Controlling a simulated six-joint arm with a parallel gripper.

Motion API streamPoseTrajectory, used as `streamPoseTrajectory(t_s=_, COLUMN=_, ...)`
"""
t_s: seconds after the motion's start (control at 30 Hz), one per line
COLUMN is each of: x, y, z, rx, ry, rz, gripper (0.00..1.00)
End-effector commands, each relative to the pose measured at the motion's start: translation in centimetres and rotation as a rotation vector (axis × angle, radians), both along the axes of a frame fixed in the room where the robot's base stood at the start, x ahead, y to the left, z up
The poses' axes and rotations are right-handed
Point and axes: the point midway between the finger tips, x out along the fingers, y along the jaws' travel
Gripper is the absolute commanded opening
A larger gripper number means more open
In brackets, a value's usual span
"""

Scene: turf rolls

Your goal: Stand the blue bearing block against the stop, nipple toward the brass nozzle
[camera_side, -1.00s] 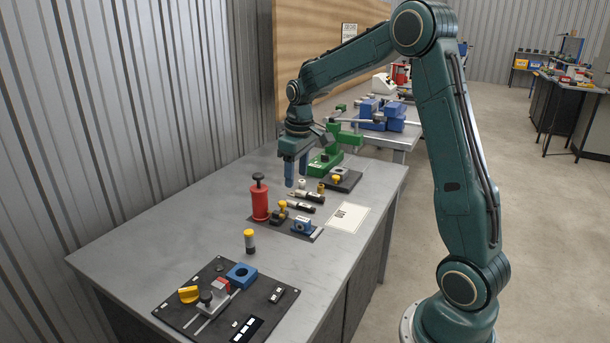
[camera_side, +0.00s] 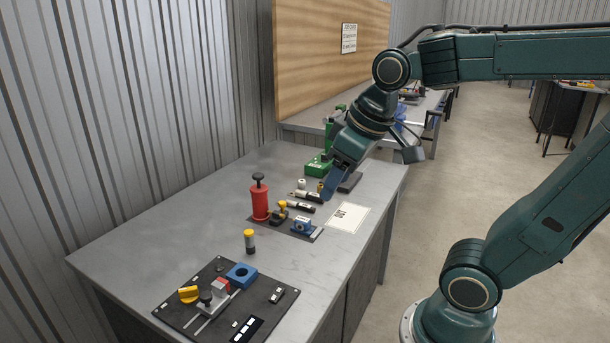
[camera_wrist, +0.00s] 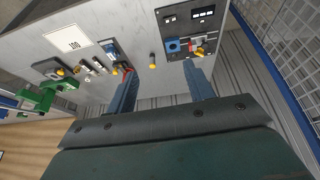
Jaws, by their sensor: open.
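A small blue block with a pale round face (camera_side: 302,225) stands upright on a dark plate, beside a grey end piece (camera_side: 318,233) that may be the stop. A brass-coloured fitting (camera_side: 280,212) stands on the same plate; its nozzle and the block's nipple are too small to make out. A second blue block with a round hole (camera_side: 241,275) lies flat on the front black panel; it also shows in the wrist view (camera_wrist: 173,45). My gripper (camera_side: 328,196) is tilted above the bench's right side. In the wrist view its fingers (camera_wrist: 159,68) are apart and empty.
A red pump (camera_side: 260,200) stands tall beside the plate. A yellow-topped cylinder (camera_side: 249,241) stands nearer the front. Dark cylinders (camera_side: 301,207), a white card (camera_side: 348,217) and a green fixture (camera_side: 318,166) lie around. The bench's left part is clear.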

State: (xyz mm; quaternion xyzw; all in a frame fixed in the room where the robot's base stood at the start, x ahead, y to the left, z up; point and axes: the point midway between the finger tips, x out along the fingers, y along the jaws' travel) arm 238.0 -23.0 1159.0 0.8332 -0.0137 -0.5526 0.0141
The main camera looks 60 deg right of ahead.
Motion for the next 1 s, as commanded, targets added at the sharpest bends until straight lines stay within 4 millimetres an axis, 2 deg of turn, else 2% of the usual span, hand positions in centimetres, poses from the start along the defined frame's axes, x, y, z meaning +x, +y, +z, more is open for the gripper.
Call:
streamPoseTrajectory(t_s=0.1, x=-2.5, y=1.1, z=-0.3, rx=0.012, ry=-0.040, rz=0.007, gripper=0.53)
streamPoseTrajectory(t_s=0.33, x=-5.3, y=2.2, z=-1.2, rx=0.033, ry=-0.083, rz=0.010, gripper=0.53)
streamPoseTrajectory(t_s=0.5, x=-6.0, y=2.4, z=-1.5, rx=0.038, ry=-0.092, rz=0.009, gripper=0.53)
streamPoseTrajectory(t_s=1.0, x=-5.9, y=2.3, z=-1.5, rx=0.038, ry=-0.092, rz=0.009, gripper=0.53)
